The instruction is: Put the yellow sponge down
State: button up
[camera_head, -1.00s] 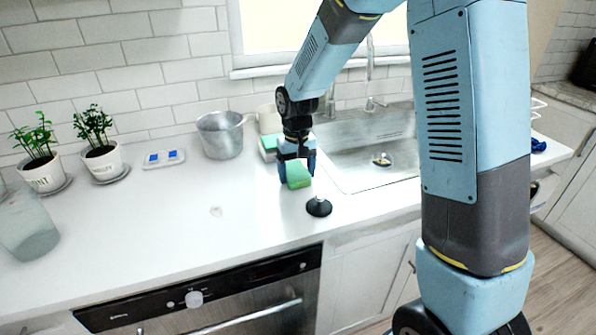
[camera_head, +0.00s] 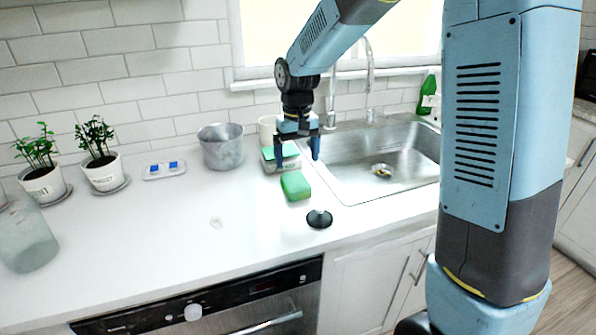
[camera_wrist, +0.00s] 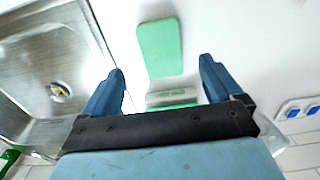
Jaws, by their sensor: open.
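No yellow sponge shows; the sponge I see is green. The green sponge (camera_head: 295,186) lies flat on the white counter, left of the sink. It also shows in the wrist view (camera_wrist: 160,47), beyond my fingertips. My gripper (camera_head: 297,157) is open and empty, raised above and behind the sponge, apart from it. In the wrist view, my two blue fingers (camera_wrist: 162,70) stand wide apart with nothing held between them.
A grey block with a green top (camera_head: 281,157) stands behind the sponge, under my gripper. A black round stopper (camera_head: 319,219) is in front. The metal sink (camera_head: 345,180) is right; a metal pot (camera_head: 221,147) is left. The counter's left middle is clear.

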jog(key=s+d+r+m+t, duration=0.2)
jog(key=s+d+r+t, duration=0.1)
jog(key=s+d+r, duration=0.95)
jog(key=s+d+r+m+t, duration=0.1)
jog(key=s+d, duration=0.5)
jog(key=s, duration=0.6)
jog(key=shift+s+r+t, duration=0.15)
jog(key=shift+t, duration=0.65)
jog(key=shift+o, duration=0.3)
